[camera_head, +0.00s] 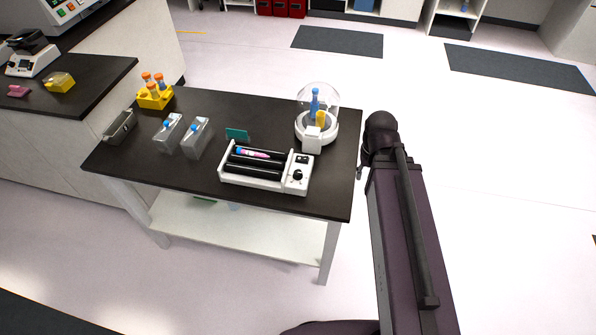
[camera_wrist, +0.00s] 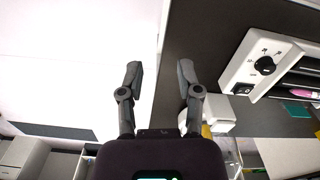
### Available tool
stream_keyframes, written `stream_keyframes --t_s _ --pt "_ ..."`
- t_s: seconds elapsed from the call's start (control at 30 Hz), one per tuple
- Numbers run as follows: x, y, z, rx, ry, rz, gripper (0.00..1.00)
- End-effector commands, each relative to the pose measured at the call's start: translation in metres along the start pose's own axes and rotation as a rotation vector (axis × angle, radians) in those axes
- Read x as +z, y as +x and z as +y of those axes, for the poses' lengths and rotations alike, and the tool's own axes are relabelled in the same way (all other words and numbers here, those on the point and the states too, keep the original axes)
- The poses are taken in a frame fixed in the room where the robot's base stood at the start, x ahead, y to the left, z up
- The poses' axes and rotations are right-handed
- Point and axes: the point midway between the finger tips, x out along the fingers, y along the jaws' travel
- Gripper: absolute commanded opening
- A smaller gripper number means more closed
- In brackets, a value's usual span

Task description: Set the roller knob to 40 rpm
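The white tube roller (camera_head: 235,180) sits near the front right of the dark table, with black rollers and a tube with a blue cap and pink contents lying on them. Its round black knob (camera_head: 297,174) is on the right end panel, beside a black switch (camera_head: 302,159). In the wrist view the knob (camera_wrist: 265,66) shows at the right, with printed marks around it too small to read. My gripper (camera_wrist: 160,76) is open and empty, its fingers apart over the table's edge, left of the roller and not touching it.
A clear-domed device (camera_head: 319,128) stands behind the roller, near the table's right edge. A teal card (camera_head: 237,134), two clear containers (camera_head: 196,138), a yellow rack (camera_head: 155,97) and a grey tray (camera_head: 118,127) are left or behind. Floor right of the table is clear.

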Motion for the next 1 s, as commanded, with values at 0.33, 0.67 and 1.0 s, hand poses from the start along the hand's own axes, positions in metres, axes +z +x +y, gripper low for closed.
stream_keyframes --t_s 0.33,0.67,1.0 --pt "-0.024 -0.009 -0.033 0.0 -0.367 0.0 0.76" --pt "-0.052 -0.021 -0.087 0.0 -0.935 0.001 0.76" --pt "-0.074 -0.032 -0.149 0.0 -1.522 0.001 0.76"
